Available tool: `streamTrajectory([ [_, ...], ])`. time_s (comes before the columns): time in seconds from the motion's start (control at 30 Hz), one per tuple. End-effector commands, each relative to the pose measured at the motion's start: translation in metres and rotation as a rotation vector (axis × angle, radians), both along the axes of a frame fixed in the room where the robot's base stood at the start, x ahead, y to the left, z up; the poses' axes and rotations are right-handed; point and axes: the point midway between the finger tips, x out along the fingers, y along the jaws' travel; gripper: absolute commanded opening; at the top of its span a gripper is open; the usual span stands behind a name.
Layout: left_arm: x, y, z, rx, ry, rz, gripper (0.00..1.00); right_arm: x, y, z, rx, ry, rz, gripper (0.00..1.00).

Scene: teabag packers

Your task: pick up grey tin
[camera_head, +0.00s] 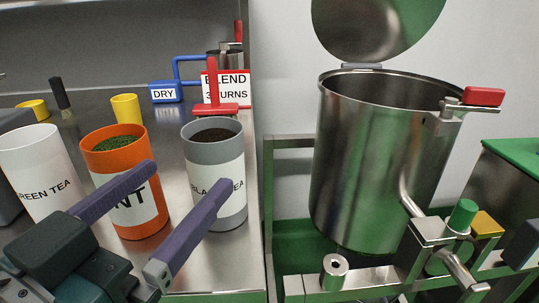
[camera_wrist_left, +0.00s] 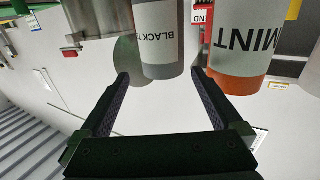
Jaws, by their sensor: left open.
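The grey tin (camera_head: 207,155) stands upright on the steel counter. It has a white label reading black tea, partly covered by a finger, and dark leaves inside. My left gripper (camera_head: 190,175) reaches in from the lower left, open and empty. Its purple fingers point toward the tin, and one fingertip overlaps the label in the head view. In the left wrist view the grey tin (camera_wrist_left: 160,40) appears upside down, ahead of and between the open fingertips (camera_wrist_left: 163,76). I cannot tell whether a finger touches it. My right gripper is not in view.
An orange mint tin (camera_head: 140,215) stands close left of the grey tin, with a white green tea tin (camera_head: 40,165) farther left. A red stand with a blend sign (camera_head: 227,88) is behind. Right of the counter edge stands a large steel pot (camera_head: 365,160) with its lid raised.

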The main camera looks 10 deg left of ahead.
Motion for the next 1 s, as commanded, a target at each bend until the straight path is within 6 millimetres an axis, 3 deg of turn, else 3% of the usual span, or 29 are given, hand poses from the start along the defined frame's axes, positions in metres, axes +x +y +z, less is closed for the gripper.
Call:
streamTrajectory([
  [0.1,0.019,-0.003,0.002,-0.003,-0.005,0.001,1.0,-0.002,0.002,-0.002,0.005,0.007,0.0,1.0],
  [0.37,0.042,-0.007,0.001,0.0,-0.001,-0.001,1.0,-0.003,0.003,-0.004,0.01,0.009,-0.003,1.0],
  [0.63,0.08,-0.011,0.002,-0.001,-0.002,0.0,1.0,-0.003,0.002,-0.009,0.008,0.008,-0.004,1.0],
  [1.0,0.089,-0.013,0.003,0.0,0.001,-0.001,0.98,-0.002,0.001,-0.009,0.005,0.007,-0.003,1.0],
])
